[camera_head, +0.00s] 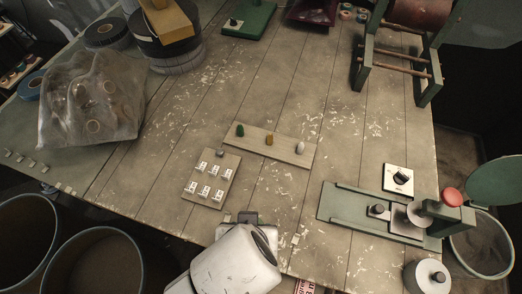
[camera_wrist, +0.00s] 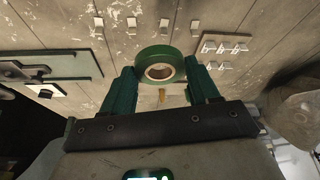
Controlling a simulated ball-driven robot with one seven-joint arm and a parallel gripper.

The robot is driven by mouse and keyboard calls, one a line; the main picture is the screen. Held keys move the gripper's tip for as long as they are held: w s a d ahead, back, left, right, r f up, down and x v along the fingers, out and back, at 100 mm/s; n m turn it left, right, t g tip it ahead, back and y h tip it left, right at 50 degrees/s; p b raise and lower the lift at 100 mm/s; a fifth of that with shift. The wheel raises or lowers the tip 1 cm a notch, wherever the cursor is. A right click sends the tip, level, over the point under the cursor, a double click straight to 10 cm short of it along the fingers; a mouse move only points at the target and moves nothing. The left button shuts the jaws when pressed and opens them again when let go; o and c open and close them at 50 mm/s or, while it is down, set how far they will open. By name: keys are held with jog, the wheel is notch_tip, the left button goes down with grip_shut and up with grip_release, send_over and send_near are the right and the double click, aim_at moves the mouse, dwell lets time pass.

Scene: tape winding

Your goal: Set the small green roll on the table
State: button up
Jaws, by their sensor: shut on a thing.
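The small green roll (camera_wrist: 160,53) shows in the wrist view, a green ring with a pale core. My gripper (camera_wrist: 161,70) is shut on it, with one dark green finger on each side. The wooden table (camera_head: 340,130) lies beyond the roll; I cannot tell the exact gap between them. In the head view my gripper is mostly hidden behind my white arm at the table's front edge, and the roll does not show there.
A green fixture (camera_head: 345,204) stands right, a plastic bag (camera_head: 70,120) left. Bins (camera_head: 98,232) stand off the front left edge. The table's middle is clear.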

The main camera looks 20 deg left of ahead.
jog(key=w+d+f, duration=0.3)
jog(key=w+f, duration=0.1)
jog(key=w, duration=0.4)
jog(key=p, duration=0.1)
send_near(284, 198)
jog(key=shift+w+a+f, duration=0.2)
jog(key=shift+w+f, duration=0.2)
jog(key=shift+f, duration=0.05)
jog(key=shift+w+a+f, duration=0.25)
jog(key=shift+w+f, duration=0.35)
jog(key=shift+f, duration=0.05)
jog(key=shift+w+d+f, duration=0.1)
jog(key=shift+d+f, duration=0.05)
jog(key=shift+f, duration=1.6)
jog(key=shift+f, duration=0.1)
jog(key=o, duration=1)
jog(key=shift+o, duration=0.2)
jog(key=v, duration=1.2)
jog(key=shift+p, duration=0.4)
